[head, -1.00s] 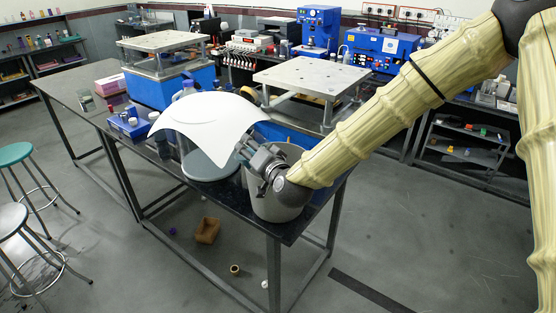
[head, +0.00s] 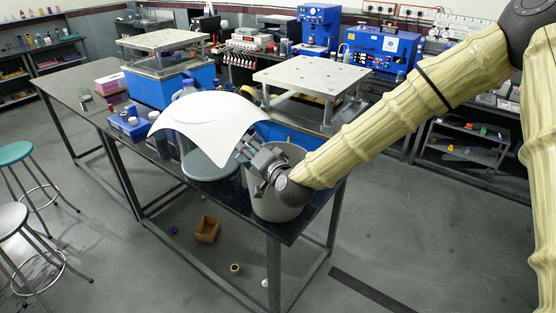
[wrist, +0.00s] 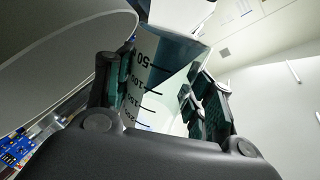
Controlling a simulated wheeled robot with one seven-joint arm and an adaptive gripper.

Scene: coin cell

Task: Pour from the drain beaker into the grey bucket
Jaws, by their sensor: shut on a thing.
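My gripper (head: 246,152) is at the right edge of the white curved sheet, above the grey bucket (head: 275,207) on the front corner of the dark bench. In the wrist view my gripper (wrist: 160,98) is shut on a clear beaker (wrist: 146,92) with dark volume marks. A dark bluish area (wrist: 178,50) shows near its far end; I cannot tell whether it is liquid. The beaker is hidden in the head view by the sheet and my gripper. I cannot tell its exact tilt or whether anything flows from it.
The white curved sheet (head: 205,118) stands over a round grey-lidded container (head: 210,167) left of the bucket. A metal-topped stand (head: 311,76) is behind. The bench (head: 231,200) ends just in front of the bucket. Stools (head: 14,154) stand at left.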

